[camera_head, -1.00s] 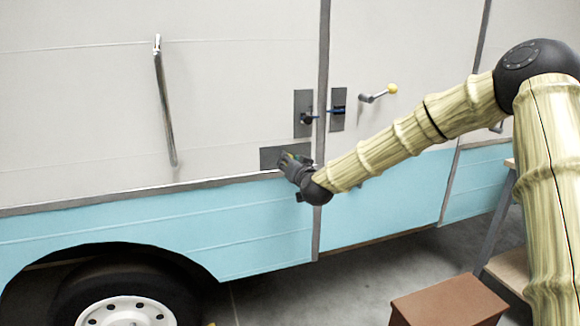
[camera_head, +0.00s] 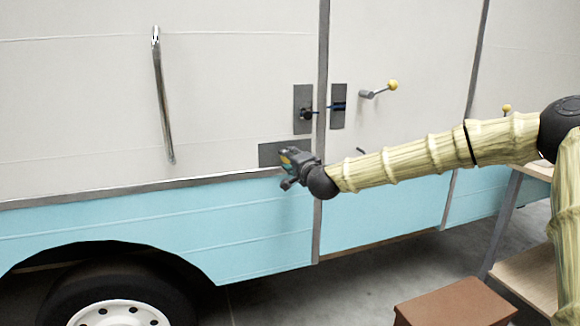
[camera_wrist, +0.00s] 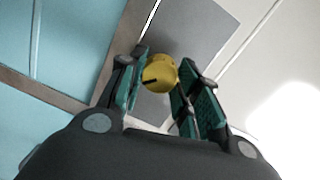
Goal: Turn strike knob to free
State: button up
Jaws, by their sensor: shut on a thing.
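The knob (camera_wrist: 159,73) is a round yellow piece with a short dark mark on its face, on a grey plate (camera_wrist: 190,30). In the wrist view my gripper (camera_wrist: 159,80) has its two green-padded fingers on either side of the knob, shut on it. In the head view my gripper (camera_head: 292,161) is at the lower grey plate (camera_head: 268,153) on the camper's side, and it hides the knob there. I see no lettering by the knob.
Above are two grey plates with a dark latch (camera_head: 307,114) and a blue-and-black piece (camera_head: 338,107). A yellow-tipped lever (camera_head: 378,91) is at right, a metal grab bar (camera_head: 163,95) at left. A brown box (camera_head: 455,303) and a wooden-topped stand (camera_head: 525,280) are lower right.

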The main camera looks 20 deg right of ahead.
jog(key=shift+d+f+m+b, duration=0.1)
jog(key=shift+m+b, duration=1)
jog(key=shift+m, duration=0.4)
jog(key=o, duration=1)
jog(key=shift+o, duration=0.2)
jog(key=shift+s, duration=0.1)
jog(key=s+d, duration=0.1)
jog(key=s, duration=1)
jog(key=shift+s+d+r, duration=0.15)
jog(key=shift+s+r, duration=0.1)
jog(key=shift+s, duration=0.1)
